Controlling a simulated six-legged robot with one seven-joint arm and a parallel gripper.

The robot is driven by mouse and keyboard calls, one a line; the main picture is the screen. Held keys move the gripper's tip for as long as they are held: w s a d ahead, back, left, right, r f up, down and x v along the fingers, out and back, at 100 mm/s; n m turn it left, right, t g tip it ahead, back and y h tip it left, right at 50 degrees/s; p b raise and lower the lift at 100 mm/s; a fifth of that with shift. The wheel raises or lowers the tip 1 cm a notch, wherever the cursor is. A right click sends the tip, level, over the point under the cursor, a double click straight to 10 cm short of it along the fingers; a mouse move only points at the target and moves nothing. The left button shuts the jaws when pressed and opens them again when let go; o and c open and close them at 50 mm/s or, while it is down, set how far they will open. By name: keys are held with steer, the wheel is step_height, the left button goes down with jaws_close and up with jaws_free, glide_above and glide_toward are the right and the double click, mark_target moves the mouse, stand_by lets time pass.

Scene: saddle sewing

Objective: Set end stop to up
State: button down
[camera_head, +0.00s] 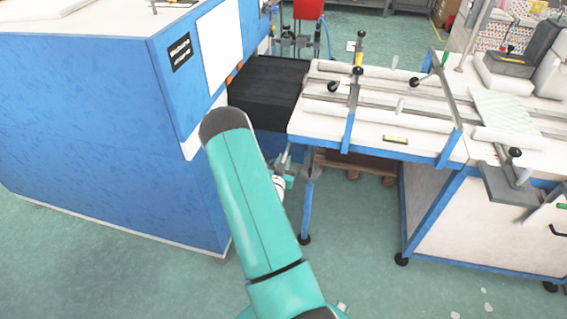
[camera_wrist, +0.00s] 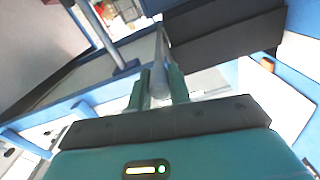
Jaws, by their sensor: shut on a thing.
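In the wrist view my gripper (camera_wrist: 158,76) has its two teal fingers on either side of a grey rod-like handle (camera_wrist: 159,88) with a rounded near end, and is shut on it. The handle runs away from me between the fingers, past a blue frame edge. It appears to be the end stop lever, but its up or down position cannot be told. In the head view my gripper (camera_head: 284,180) is at the left end of the white work table (camera_head: 365,128), low by its blue leg, and is partly hidden behind my teal arm.
A large blue machine cabinet (camera_head: 95,130) stands close on the left. A black block (camera_head: 268,92) lies between it and the table. The green floor (camera_head: 350,250) in front is mostly clear.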

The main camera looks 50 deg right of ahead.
steer(key=c, duration=1.3)
jaws_free()
steer(key=shift+r, duration=0.3)
steer(key=shift+f, duration=0.1)
steer(key=v, duration=1.3)
steer(key=shift+a, duration=0.45)
